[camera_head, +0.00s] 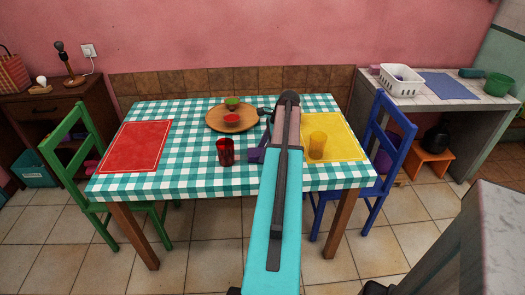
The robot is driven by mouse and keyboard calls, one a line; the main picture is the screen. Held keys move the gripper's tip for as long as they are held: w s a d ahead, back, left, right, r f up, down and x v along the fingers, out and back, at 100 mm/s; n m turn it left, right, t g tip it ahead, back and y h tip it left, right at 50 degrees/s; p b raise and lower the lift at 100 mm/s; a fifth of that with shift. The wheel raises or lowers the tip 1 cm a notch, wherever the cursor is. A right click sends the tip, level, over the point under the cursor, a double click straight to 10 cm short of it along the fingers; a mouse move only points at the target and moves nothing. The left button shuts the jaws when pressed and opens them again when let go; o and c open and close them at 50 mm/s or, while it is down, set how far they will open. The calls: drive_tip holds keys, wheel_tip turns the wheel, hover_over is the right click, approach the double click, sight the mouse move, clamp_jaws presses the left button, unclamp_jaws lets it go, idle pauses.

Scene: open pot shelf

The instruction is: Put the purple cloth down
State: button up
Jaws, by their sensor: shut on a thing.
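The purple cloth (256,154) is a small dark purple patch just left of my arm, over the middle of the checked table (190,182). My gripper (264,143) is mostly hidden behind my arm and is shut on the cloth. Part of the cloth is also hidden by the arm. I cannot tell whether the cloth's lower edge touches the tablecloth or hangs just above it.
A red glass (226,152) stands just left of the cloth. A yellow glass (317,145) stands on a yellow placemat (345,143) at right. A round wooden board (214,122) holds red and green bowls behind. A red placemat (136,146) lies at left. Chairs flank the table.

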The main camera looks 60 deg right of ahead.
drive_tip(key=shift+f, duration=0.1)
drive_tip(key=o, duration=1.1)
drive_tip(key=b+v, duration=0.1)
drive_tip(key=v, duration=1.1)
drive_tip(key=shift+w+r, duration=0.15)
drive_tip(key=shift+r, duration=0.1)
